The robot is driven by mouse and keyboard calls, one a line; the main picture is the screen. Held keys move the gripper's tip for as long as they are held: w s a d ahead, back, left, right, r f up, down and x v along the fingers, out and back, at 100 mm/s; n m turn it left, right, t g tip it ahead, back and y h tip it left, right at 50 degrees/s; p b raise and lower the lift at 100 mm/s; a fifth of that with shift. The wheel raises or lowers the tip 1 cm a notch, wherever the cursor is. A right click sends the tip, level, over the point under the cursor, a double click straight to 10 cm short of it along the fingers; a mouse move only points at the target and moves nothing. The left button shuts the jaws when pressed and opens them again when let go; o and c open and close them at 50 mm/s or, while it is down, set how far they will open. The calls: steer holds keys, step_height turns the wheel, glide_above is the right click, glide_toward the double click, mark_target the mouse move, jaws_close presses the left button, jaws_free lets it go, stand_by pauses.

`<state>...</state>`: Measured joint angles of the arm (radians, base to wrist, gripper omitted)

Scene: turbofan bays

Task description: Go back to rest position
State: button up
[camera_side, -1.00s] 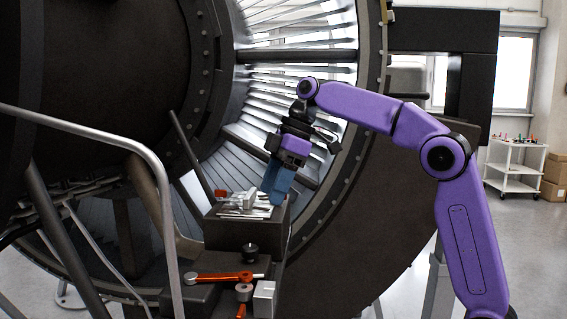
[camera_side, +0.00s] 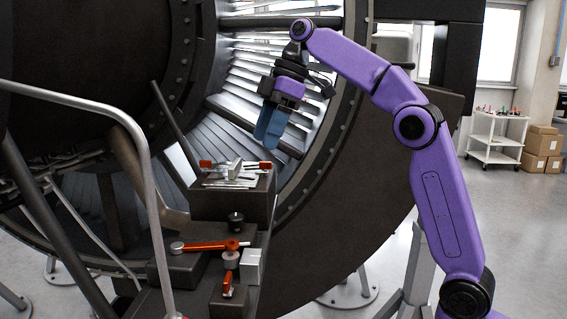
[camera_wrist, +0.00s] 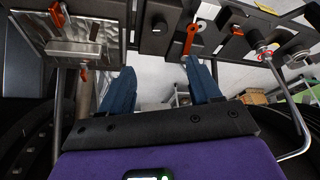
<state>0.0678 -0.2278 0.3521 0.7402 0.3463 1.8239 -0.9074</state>
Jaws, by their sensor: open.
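My gripper (camera_side: 271,128) has two blue fingers and hangs from my purple arm, pointing down. It is above and slightly right of the dark block with the tool tray (camera_side: 262,181), clear of it. In the wrist view my gripper (camera_wrist: 160,88) shows its two blue fingers spread apart with nothing between them.
A shiny tray with a grey metal piece (camera_side: 235,168) and red-ended parts tops the block. An orange-handled tool (camera_side: 210,245) lies on a lower step. The engine ring (camera_side: 335,120) stands behind. A grey rail (camera_side: 145,160) rises at left. A white cart (camera_side: 495,140) is far right.

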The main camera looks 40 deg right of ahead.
steer(key=s+a+f+m+g+h, duration=0.1)
steer(key=s+a+f, duration=0.1)
steer(key=s+f, duration=0.55)
steer(key=s+a+f+g+h, duration=0.1)
steer(key=s+a+f, duration=0.1)
steer(key=s+f, duration=0.6)
steer(key=s+d+f+h, duration=0.1)
steer(key=s+d+f, duration=0.4)
steer(key=s, duration=0.4)
steer(key=s+d+f, duration=0.5)
steer(key=s+f, duration=0.2)
steer(key=s, duration=0.3)
steer(key=shift+d+f+h, duration=0.15)
steer(key=shift+d+h, duration=0.05)
steer(key=shift+h, duration=0.2)
steer(key=shift+a, duration=0.1)
